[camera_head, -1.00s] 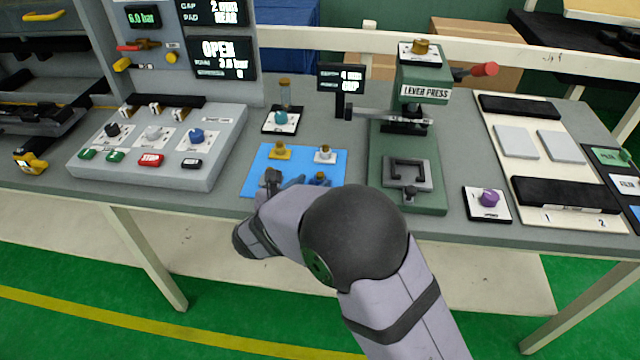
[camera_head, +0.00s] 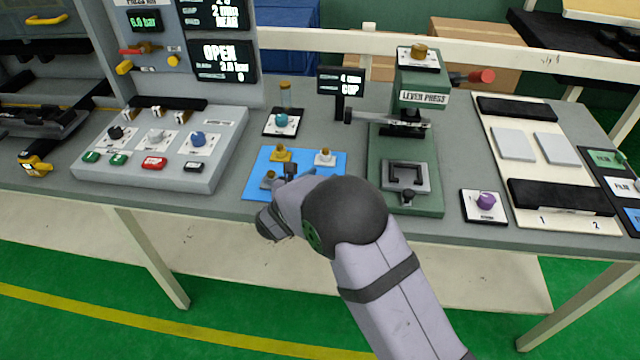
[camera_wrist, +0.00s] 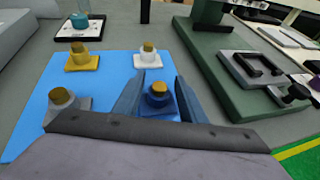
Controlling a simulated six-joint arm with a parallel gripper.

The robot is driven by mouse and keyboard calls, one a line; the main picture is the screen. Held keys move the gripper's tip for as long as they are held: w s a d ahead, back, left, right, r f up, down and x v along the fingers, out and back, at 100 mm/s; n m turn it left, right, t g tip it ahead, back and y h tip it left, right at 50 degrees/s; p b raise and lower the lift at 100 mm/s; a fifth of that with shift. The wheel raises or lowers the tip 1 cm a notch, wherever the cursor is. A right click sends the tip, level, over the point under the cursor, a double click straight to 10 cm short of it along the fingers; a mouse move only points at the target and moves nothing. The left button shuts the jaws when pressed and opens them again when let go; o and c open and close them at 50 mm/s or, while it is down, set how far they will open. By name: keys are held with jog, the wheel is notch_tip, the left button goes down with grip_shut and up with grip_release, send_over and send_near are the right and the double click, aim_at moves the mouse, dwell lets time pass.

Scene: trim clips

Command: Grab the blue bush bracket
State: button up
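The blue bush bracket (camera_wrist: 158,101), a dark blue base with a brass-coloured bush on top, stands upright on the blue mat (camera_wrist: 30,125) in the wrist view. My gripper (camera_wrist: 160,78) is open, with one finger on each side of the blue bracket. I see no clear grip on it; whether either finger touches it I cannot tell. In the head view my gripper (camera_head: 292,172) is over the front of the mat, and my arm hides the blue bracket.
A yellow bracket (camera_wrist: 83,62) and a white bracket (camera_wrist: 149,57) stand behind the blue one. A grey bracket (camera_wrist: 64,104) stands to its left. The green lever press (camera_head: 436,190) is to the right of the mat.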

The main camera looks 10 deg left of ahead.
jog(key=c, duration=1)
jog(key=shift+o, duration=0.2)
jog(key=shift+r, duration=0.15)
notch_tip(320, 180, up, 10)
jog(key=shift+f+b, duration=0.1)
jog(key=shift+b, duration=0.55)
